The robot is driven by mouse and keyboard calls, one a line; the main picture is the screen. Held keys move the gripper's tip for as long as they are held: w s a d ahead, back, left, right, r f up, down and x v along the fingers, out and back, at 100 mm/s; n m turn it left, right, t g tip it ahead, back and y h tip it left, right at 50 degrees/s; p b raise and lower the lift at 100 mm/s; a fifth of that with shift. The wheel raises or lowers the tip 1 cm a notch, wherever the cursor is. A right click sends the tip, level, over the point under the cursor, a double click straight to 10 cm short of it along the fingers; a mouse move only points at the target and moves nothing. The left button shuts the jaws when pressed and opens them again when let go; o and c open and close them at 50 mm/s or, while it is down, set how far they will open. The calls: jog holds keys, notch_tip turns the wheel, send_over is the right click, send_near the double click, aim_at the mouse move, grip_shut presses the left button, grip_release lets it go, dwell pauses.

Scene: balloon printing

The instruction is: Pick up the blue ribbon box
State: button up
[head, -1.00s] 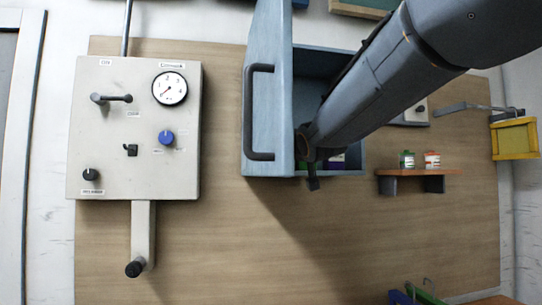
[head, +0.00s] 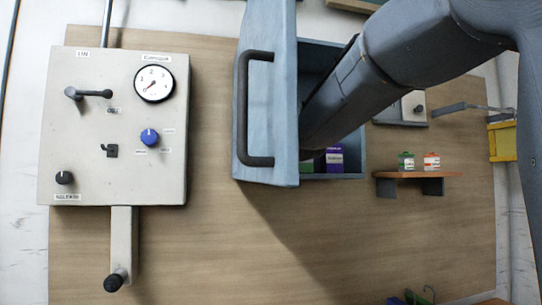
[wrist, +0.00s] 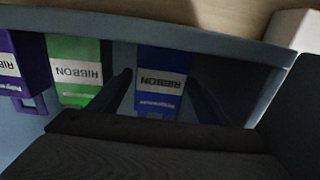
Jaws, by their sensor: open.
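The blue ribbon box (wrist: 162,78) stands in the light-blue cabinet (head: 346,176), its label upside down in the wrist view. My gripper (wrist: 163,88) is open, with one dark finger on each side of the blue box in that view. I cannot tell whether the fingers touch it. A green ribbon box (wrist: 80,68) and a purple ribbon box (wrist: 22,66) stand to its left in the wrist view. In the head view the purple box (head: 334,158) shows at the cabinet opening, while the blue box and my gripper are hidden behind the door and my arm.
The cabinet door (head: 264,100) stands open with a dark handle. A grey control panel (head: 117,125) with a gauge hangs to the left.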

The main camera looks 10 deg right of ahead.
jog(key=shift+w+p, duration=0.55)
jog(key=shift+w, duration=1.35)
jog(key=c, duration=1.2)
jog(key=shift+r+p, duration=1.95)
jog(key=shift+r, duration=3.1)
